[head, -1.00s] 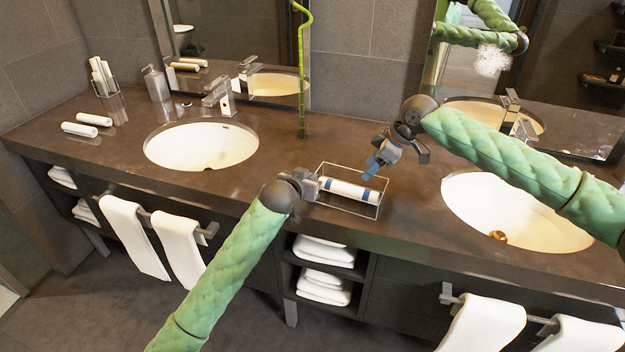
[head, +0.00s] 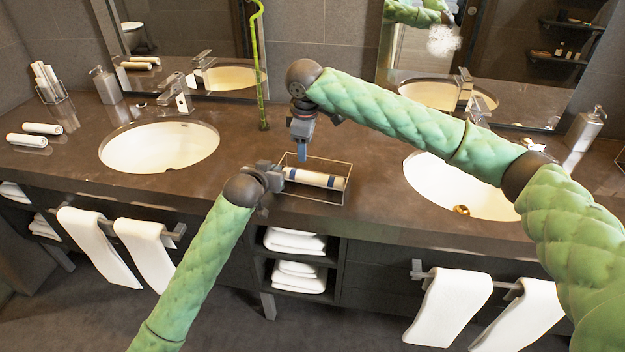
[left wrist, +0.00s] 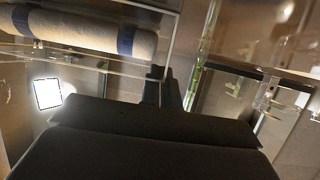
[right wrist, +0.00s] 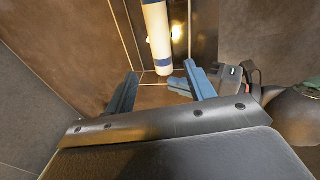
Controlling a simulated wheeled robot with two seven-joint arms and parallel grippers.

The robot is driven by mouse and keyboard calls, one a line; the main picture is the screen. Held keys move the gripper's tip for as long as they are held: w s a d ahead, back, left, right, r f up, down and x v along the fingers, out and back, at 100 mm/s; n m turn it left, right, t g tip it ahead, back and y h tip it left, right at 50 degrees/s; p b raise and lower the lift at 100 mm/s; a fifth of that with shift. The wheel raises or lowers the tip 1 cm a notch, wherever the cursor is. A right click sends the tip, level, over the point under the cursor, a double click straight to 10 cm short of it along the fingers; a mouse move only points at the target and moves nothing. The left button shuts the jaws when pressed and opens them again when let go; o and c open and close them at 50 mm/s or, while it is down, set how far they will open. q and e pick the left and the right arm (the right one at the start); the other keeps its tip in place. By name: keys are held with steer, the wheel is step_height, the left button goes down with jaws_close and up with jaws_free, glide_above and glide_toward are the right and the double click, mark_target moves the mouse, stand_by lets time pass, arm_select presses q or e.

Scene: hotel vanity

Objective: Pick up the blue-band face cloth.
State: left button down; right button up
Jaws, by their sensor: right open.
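The blue-band face cloth (head: 315,178) is a white roll with blue bands, lying in a clear, thin-framed tray (head: 343,190) on the counter. It shows at the upper left of the left wrist view (left wrist: 80,32) and at the top of the right wrist view (right wrist: 157,38). My left gripper (head: 280,177) is at the tray's left end; its fingers (left wrist: 166,88) are close together on the tray's wall. My right gripper (head: 301,155) points down above the tray's back left, open and empty. Its blue fingers (right wrist: 163,85) stand apart, with the cloth's near end beyond them.
Sinks lie left (head: 160,147) and right (head: 455,185) of the tray. A green bamboo stalk (head: 261,75) stands behind it. Two more rolls (head: 35,133), a holder of rolls (head: 50,82) and a soap dispenser (head: 105,84) are at the left.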

mark_target(311, 174)
steer(key=shift+m+h, duration=0.4)
steer(key=f, duration=0.2)
steer(key=d+f, duration=0.1)
steer(key=f, duration=0.3)
steer(key=shift+w+d+f, duration=0.2)
steer(key=shift+w+f, duration=0.15)
steer(key=shift+w, duration=0.05)
steer(key=shift+w+f, duration=0.15)
steer(key=shift+f, duration=1.2)
steer(key=shift+w+f, duration=0.1)
steer(key=shift+f, duration=1.2)
steer(key=c, duration=0.7)
steer(key=shift+c, duration=0.2)
step_height(311, 174, up, 10)
steer(key=shift+r, duration=0.1)
